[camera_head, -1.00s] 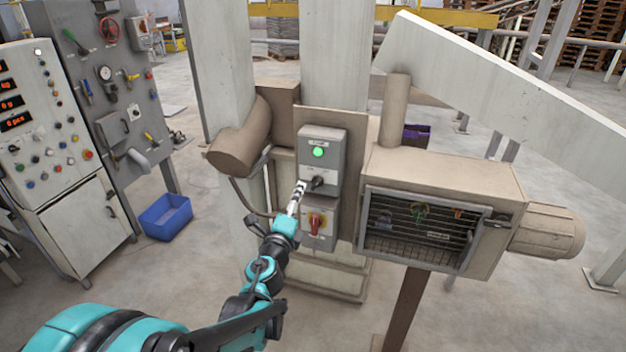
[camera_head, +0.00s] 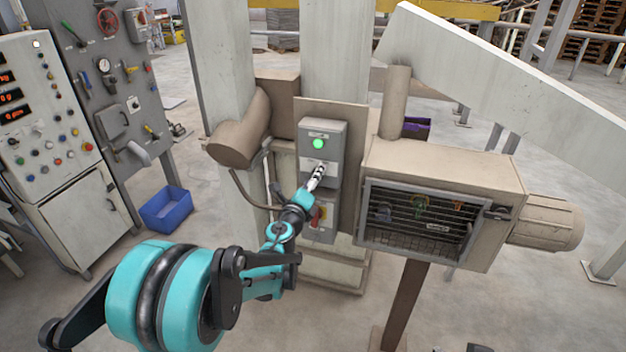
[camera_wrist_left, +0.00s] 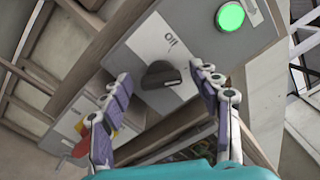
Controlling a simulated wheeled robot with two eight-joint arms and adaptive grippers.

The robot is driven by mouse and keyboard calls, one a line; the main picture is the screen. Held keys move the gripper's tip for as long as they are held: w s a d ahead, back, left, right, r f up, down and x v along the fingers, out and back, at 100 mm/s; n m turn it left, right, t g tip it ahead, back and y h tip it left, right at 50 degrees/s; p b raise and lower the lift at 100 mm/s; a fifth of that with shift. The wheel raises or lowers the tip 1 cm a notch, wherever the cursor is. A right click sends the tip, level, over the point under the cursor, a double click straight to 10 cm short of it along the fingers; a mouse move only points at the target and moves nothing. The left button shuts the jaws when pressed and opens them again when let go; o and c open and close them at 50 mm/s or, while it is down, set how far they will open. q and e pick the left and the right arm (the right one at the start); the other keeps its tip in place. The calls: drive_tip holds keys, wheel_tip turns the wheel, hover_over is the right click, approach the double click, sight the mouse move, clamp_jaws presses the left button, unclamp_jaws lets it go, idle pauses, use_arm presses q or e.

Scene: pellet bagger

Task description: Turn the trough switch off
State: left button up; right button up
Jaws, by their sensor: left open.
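The trough switch is a black rotary knob (camera_wrist_left: 161,75) on a grey switch box (camera_head: 322,139). In the left wrist view an "Off" mark stands beside it on a pale label, and the knob's pointer is turned away from that mark. A green lamp (camera_head: 318,143) above the knob is lit, and it also shows in the left wrist view (camera_wrist_left: 230,16). My left gripper (camera_head: 319,172) is in front of the knob and hides it in the head view. In the left wrist view its fingers (camera_wrist_left: 163,88) are open, one on either side of the knob, without visible contact.
A lower box with a red and yellow switch (camera_head: 321,213) sits just beneath. A brown machine housing with a mesh guard (camera_head: 416,217) stands right. A control cabinet (camera_head: 42,120) and a blue bin (camera_head: 167,210) are left. Open floor lies between.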

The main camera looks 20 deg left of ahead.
use_arm(q)
drive_tip(key=c, duration=1.2)
drive_tip(key=shift+o, duration=0.2)
drive_tip(key=n, duration=0.4)
drive_tip(key=n+b, duration=0.1)
drive_tip(key=n, duration=0.3)
drive_tip(key=n+b, duration=0.1)
drive_tip(key=n, duration=0.2)
drive_tip(key=shift+f+n, duration=0.25)
drive_tip(key=shift+n, duration=0.15)
drive_tip(key=shift+b, duration=0.3)
